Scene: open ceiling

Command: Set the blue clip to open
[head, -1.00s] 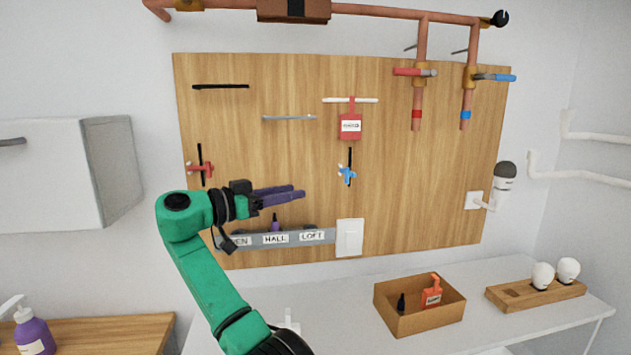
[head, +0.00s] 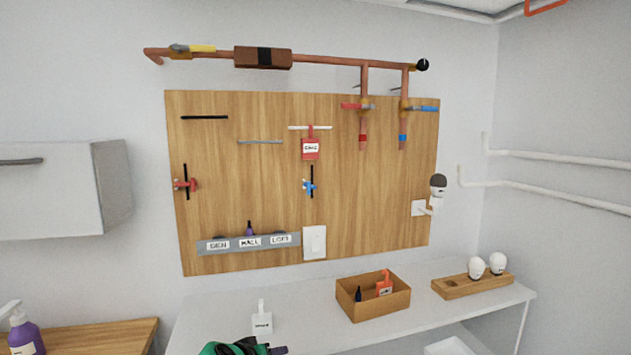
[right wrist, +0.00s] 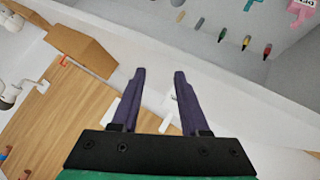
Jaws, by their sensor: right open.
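The blue clip (head: 310,186) is on the wooden board (head: 370,200) in the head view, set on a vertical black bar below the red tag. It is small there, and I cannot tell whether it is open or shut. In the right wrist view my right gripper (right wrist: 159,73) has its two purple fingers apart, with nothing held between them. The blue clip cannot be made out in that view. A green arm part of mine with a purple tip shows at the bottom edge of the head view, well below the clip. My left gripper cannot be identified in these views.
A red clip (head: 186,184) sits on another black bar at left. A copper pipe (head: 330,60) with red and blue valve handles runs above. On the bench are a white bottle (head: 262,322), a cardboard box (head: 372,307) and a bulb tray (head: 450,288). The space before the blue clip is clear.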

